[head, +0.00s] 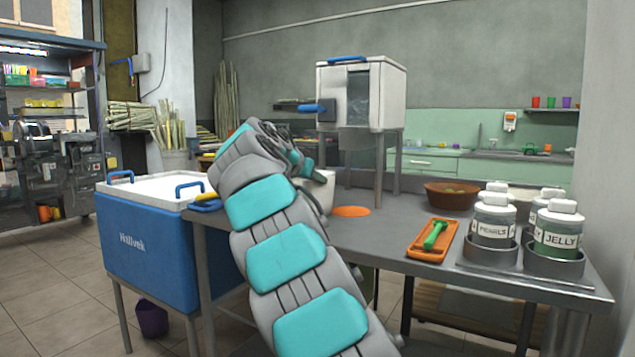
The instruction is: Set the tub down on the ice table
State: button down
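A white tub (325,192) shows behind the end of my arm, its left part hidden. My gripper (312,172) is at the tub's upper rim, and its fingertips are mostly hidden, so I cannot tell whether they grip it. The tub is at the left part of the grey metal table (385,235), just left of a flat orange disc (352,211). I cannot tell whether its base touches the tabletop, because my arm covers it.
A white ice machine (385,95) stands on legs behind the table. An orange tray (432,239) with a green tool, a brown bowl (452,196) and several lidded jars (494,222) fill the right side. A blue cooler (150,250) stands at left.

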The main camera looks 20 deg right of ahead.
jog(key=shift+f, duration=0.1)
jog(key=c, duration=1)
grip_release()
jog(key=shift+c, duration=0.2)
jog(key=v, duration=1.2)
